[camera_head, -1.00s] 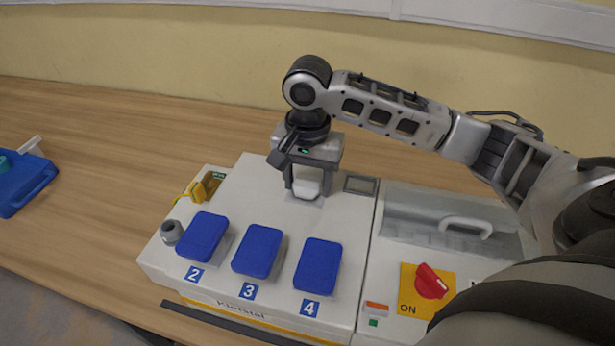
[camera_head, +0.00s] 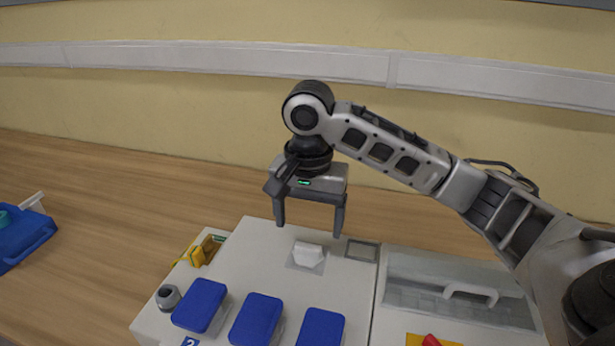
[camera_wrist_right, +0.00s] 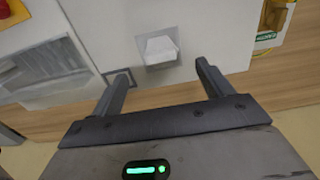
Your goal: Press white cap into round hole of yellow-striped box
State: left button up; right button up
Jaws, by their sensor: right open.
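The white cap (camera_head: 308,254) sits on a grey square patch near the back of the white box (camera_head: 262,258). It also shows in the right wrist view (camera_wrist_right: 160,48). My right gripper (camera_head: 309,232) is open and empty above the cap, with its fingers spread wider than the cap and apart from it. Its two fingers also show in the right wrist view (camera_wrist_right: 162,72). No round hole is visible, and I cannot tell how deep the cap sits. The box's front with the yellow stripe is out of frame now. My left gripper is not in view.
Blue covers (camera_head: 256,318) line the front of the box. A grey knob (camera_head: 167,297) and a yellow fitting (camera_head: 200,252) are at its left. A unit with a white handle (camera_head: 470,292) adjoins right. A blue tray (camera_head: 24,238) lies far left; the wooden table between is clear.

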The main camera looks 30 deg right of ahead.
notch_tip(320, 180, up, 16)
jog(key=shift+r, duration=0.2)
dwell(0.4)
dwell(0.5)
